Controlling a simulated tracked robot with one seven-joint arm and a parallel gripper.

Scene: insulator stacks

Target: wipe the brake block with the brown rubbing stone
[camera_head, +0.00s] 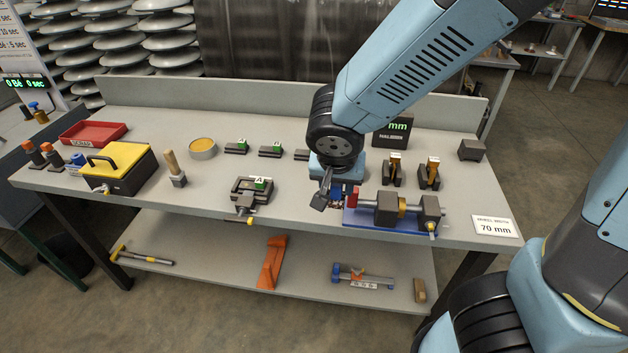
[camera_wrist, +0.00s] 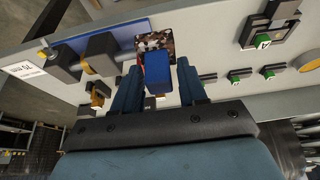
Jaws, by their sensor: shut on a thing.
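My gripper (camera_head: 335,193) is at the left end of a blue-based fixture (camera_head: 385,221) near the table's front edge. In the wrist view my gripper (camera_wrist: 158,88) has a blue block (camera_wrist: 157,72) between its fingers. A speckled, reddish-dark patch (camera_wrist: 152,42) shows just beyond the blue block; I cannot tell if they touch. The fixture carries two dark blocks with a tan collar (camera_head: 402,206) between them, and a red piece (camera_head: 352,195) beside my gripper. A brown block (camera_head: 420,290) lies on the lower shelf. I cannot tell which thing is the brake block.
Two dark pieces with tan tops (camera_head: 394,168) stand behind the fixture. A dark clamp marked A (camera_head: 250,190) sits to the left. A wooden-handled brush (camera_head: 175,168), yellow-lidded box (camera_head: 120,165) and red tray (camera_head: 93,134) are farther left. The table between clamp and gripper is clear.

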